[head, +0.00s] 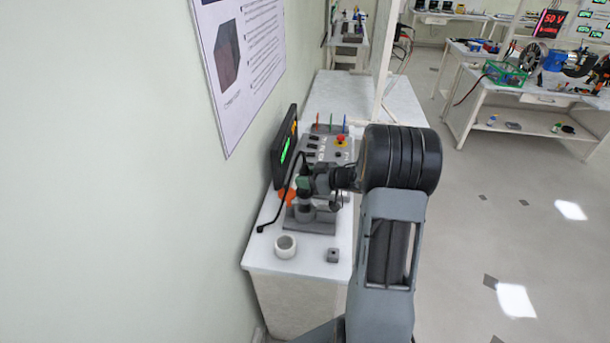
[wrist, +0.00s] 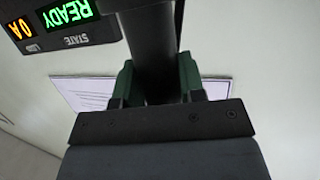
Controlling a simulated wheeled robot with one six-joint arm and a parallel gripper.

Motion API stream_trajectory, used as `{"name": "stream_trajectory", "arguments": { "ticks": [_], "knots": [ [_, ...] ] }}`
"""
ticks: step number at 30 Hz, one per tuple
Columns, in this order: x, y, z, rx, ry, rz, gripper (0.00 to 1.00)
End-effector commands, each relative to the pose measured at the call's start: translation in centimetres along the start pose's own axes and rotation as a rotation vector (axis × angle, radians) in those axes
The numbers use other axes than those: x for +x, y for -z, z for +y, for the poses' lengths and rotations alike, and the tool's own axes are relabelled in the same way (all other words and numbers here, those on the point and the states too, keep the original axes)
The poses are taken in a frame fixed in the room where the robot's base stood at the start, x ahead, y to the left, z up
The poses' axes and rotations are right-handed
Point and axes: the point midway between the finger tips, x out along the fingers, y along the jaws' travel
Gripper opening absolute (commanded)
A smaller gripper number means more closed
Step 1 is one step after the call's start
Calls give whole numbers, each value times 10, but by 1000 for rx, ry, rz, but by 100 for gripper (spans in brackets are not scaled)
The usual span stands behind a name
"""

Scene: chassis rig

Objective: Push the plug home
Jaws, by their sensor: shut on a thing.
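My gripper (head: 306,184) is over the grey rig (head: 318,226) on the white bench, pointing left. In the wrist view its two green fingers (wrist: 156,80) are shut on the dark, round plug (wrist: 152,35), one on each side. A black cable (head: 283,193) rises to the gripper and curves down left to the bench top. The socket is hidden below the gripper, so I cannot tell how deep the plug sits.
A black display (head: 285,148) stands behind on the left; the wrist view reads READY and 0A (wrist: 68,12). A control panel with a red button (head: 341,141) is behind the gripper. A white ring (head: 286,247) and a small grey block (head: 333,255) lie in front.

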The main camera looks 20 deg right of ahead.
Motion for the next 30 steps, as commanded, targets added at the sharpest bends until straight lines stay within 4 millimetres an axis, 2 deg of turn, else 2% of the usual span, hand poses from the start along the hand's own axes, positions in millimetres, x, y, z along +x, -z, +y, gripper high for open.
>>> {"name": "stream_trajectory", "arguments": {
  "ticks": [3,9,30],
  "knots": [
    [4,-13,0,1,0,1,4],
    [8,-24,0,0,-1,2,4],
    [8,-25,0,-1,-1,1,4]
  ]
}}
